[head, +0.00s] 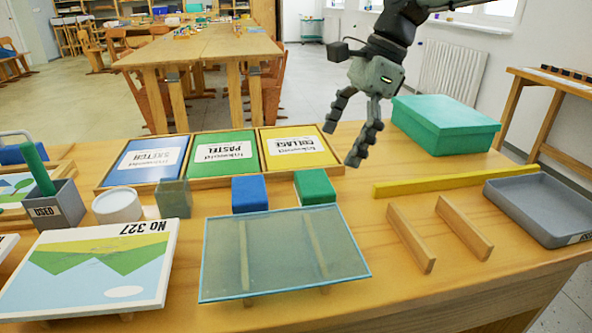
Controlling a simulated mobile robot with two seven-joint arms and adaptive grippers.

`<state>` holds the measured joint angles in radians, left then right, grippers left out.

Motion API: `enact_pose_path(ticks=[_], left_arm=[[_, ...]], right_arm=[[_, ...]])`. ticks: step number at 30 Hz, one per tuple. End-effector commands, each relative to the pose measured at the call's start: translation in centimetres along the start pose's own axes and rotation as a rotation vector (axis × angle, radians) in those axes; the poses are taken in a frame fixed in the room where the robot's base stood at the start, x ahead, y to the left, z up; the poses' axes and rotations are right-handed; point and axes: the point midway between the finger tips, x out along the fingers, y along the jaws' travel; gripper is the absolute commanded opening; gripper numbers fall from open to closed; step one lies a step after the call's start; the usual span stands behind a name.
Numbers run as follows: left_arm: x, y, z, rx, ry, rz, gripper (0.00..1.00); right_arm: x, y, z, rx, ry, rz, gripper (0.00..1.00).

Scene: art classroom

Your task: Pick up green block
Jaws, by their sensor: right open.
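The green block (315,187) sits on the wooden table behind the glass pane, just right of a blue block (250,194). My right gripper (343,143) hangs in the air above the table, behind and to the right of the green block in the picture. Its fingers point down and are spread apart with nothing between them. My left gripper does not show.
A glass pane (283,255) rests on wooden strips in front of the blocks. A tray of labelled pads (223,158) lies behind them. A green box (445,124), yellow bar (455,181), two wooden strips (464,227) and grey tray (546,207) are at right.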

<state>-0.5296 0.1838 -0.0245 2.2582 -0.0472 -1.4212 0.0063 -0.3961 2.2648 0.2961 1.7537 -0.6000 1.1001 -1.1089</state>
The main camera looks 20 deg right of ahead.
Motion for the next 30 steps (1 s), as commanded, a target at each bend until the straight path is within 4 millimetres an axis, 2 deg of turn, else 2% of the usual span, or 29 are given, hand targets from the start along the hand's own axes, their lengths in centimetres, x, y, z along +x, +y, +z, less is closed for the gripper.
enact_pose_path(ticks=[9,13,18,27,28,30], left_arm=[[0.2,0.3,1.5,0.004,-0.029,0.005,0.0],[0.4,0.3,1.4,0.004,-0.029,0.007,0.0],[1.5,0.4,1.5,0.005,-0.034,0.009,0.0],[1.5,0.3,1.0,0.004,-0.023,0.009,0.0],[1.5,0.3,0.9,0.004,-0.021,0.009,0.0],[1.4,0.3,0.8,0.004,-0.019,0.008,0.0]], right_arm=[[3.1,-0.1,0.1,0.001,0.002,0.004,1.0],[4.8,-0.5,0.3,0.002,0.002,0.005,1.0],[7.1,-0.7,0.5,0.002,0.001,0.002,1.0],[7.8,-0.8,0.4,0.001,0.0,-0.001,1.0],[7.8,-0.8,0.4,0.001,0.0,-0.001,0.99],[7.8,-0.8,0.4,0.001,0.0,-0.001,0.9]])
